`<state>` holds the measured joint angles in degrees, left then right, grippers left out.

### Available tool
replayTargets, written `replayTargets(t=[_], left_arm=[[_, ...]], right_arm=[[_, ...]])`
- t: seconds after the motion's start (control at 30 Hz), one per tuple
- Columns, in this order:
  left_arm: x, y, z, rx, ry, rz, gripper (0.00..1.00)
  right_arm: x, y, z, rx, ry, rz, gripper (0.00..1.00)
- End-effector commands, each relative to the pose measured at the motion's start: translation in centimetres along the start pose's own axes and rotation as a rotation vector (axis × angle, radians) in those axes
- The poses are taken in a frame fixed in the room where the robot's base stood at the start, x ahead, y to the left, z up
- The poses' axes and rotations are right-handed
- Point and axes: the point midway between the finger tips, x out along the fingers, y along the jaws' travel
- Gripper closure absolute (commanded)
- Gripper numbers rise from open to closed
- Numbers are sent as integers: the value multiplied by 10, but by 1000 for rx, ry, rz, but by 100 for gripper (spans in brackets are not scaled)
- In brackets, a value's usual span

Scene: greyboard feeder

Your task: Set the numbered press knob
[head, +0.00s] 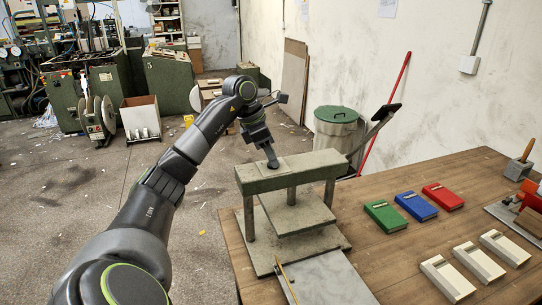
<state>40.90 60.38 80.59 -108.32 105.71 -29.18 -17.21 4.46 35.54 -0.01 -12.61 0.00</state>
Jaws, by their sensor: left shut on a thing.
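A grey-green press (243,182) stands on the wooden table, with a top beam on posts above a flat plate. My left arm reaches over from the left. My left gripper (271,157) points down at the top of the beam and is shut on the small dark press knob (273,164) there. The fingers hide most of the knob, and its numbers cannot be read. My right gripper is not in view.
A lever with a dark grip (386,112) rises behind the press at the right. Green (385,216), blue (416,206) and red (443,197) blocks and three cream blocks (478,263) lie on the table (385,260). A lidded bin (336,130) stands behind.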

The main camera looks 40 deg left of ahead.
Motion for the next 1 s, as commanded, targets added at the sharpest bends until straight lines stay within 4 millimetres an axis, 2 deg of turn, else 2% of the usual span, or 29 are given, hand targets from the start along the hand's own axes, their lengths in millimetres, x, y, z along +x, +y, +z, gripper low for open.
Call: replayTargets(t=[0.5, 1.0], left_arm=[[-3, 3, 2, 412, -1, -170, 83], [-1, 4, 2, 583, 0, -238, 83]], right_arm=[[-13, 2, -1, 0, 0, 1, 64], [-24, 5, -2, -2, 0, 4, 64]])
